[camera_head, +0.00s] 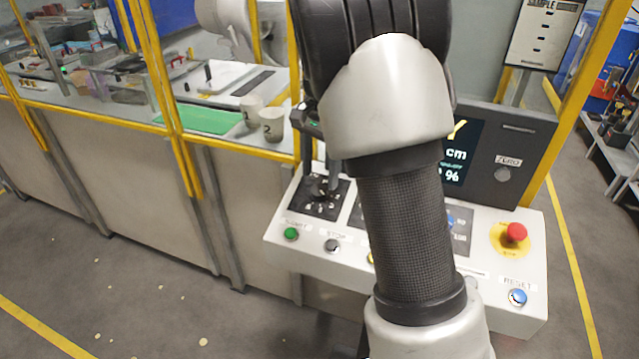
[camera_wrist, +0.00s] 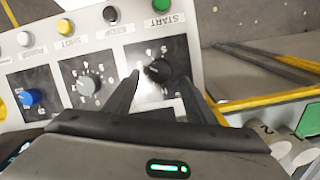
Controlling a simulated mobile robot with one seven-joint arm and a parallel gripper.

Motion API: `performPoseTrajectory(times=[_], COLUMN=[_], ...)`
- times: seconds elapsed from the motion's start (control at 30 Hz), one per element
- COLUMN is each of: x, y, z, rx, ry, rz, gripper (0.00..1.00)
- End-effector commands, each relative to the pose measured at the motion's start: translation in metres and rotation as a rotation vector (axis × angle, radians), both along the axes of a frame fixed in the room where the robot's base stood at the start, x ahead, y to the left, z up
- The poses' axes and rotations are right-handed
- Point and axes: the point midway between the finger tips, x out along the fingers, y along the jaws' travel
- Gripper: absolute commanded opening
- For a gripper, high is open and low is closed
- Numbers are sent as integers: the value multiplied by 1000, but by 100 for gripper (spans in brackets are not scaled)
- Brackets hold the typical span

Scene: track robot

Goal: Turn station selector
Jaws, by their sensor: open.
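A black rotary knob (camera_wrist: 158,71) sits on a dark square dial plate with white marks; I take it for the station selector, though no name is readable. The same dial (camera_head: 320,190) shows at the left of the white control panel in the head view. My gripper (camera_wrist: 158,78) is open, its two dark fingers pointing down at this dial, one on each side of the knob in the wrist view. I cannot tell whether they touch it. In the head view the gripper (camera_head: 328,168) is just above the dial, mostly hidden by my arm.
Nearby are a grey knob (camera_wrist: 89,86), a blue knob (camera_wrist: 27,97), a green START button (camera_head: 291,234), a black STOP button (camera_head: 332,246) and a yellow button (camera_wrist: 65,26). A red button (camera_head: 516,233) is at right. A dark display (camera_head: 510,165) stands behind; yellow fence posts (camera_head: 160,80) flank the panel.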

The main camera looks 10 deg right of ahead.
Motion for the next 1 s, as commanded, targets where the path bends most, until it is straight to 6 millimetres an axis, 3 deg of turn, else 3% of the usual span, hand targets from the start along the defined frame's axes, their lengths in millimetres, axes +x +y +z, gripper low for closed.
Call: performPoseTrajectory(times=[0.1, 0.23, 0.6, 0.87, 1.0], x=[0, 1, 1, 1, 1], y=[1, 1, 1, 1, 1], z=[-20, -32, -38, -37, -37], rx=[1, 0, 1, 1, 0], ry=[2, 0, -1, -1, 0], rz=[0, 1, 1, 1, 4], gripper=[50, 50, 50, 9, 9])
